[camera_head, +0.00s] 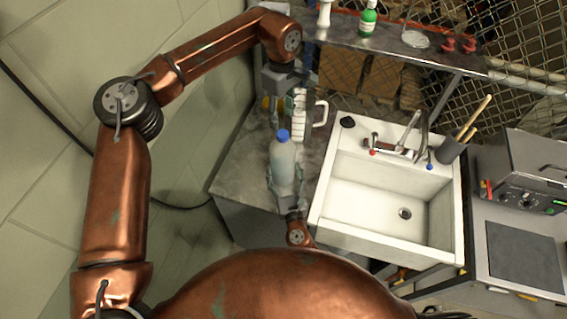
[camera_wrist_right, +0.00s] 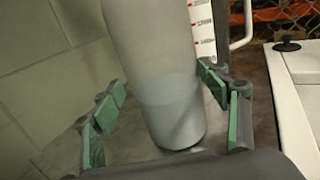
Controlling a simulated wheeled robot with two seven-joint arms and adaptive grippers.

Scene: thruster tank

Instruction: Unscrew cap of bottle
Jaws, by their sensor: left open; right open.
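A translucent bottle (camera_head: 283,165) with a blue cap (camera_head: 283,135) stands upright on the grey counter (camera_head: 240,150), left of the sink. Its pale lower body fills the middle of the right wrist view (camera_wrist_right: 165,95). My right gripper (camera_head: 285,185) is open, its green-padded fingers on either side of the bottle's lower part. In the right wrist view gaps show between the pads and the bottle. My left gripper (camera_head: 283,105) hangs above and behind the cap, pointing down and open. Its fingertips partly blend with the items behind, and it holds nothing that I can see.
A measuring jug (camera_head: 301,118) with a white handle stands close behind the bottle. The white sink (camera_head: 335,225) with taps lies to the right. Bare counter lies left of the bottle.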

